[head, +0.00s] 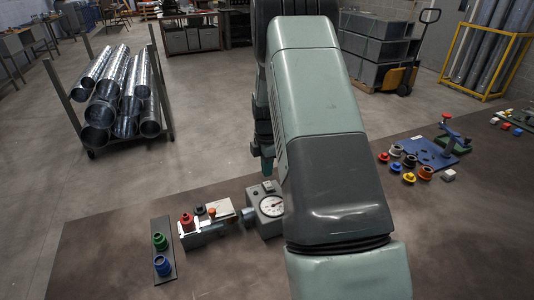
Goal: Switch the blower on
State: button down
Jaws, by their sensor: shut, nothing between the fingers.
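The likely blower is a grey box (255,221) with a round white dial, on the brown table just left of my arm. My arm hides the right side of the box.
Left of the box stands a grey fixture (205,236) with red, black and orange parts. Green (160,241) and blue (163,265) pieces sit on a dark strip. Several coloured rings and a blue plate (425,150) lie to the right. The table's front left is clear.

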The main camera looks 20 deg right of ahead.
aim_at(267, 184)
jog(key=shift+f, duration=1.7)
jog(key=shift+f, duration=0.15)
jog(key=shift+s, duration=0.15)
jog(key=shift+s+r, duration=0.2)
jog(key=shift+s, duration=0.4)
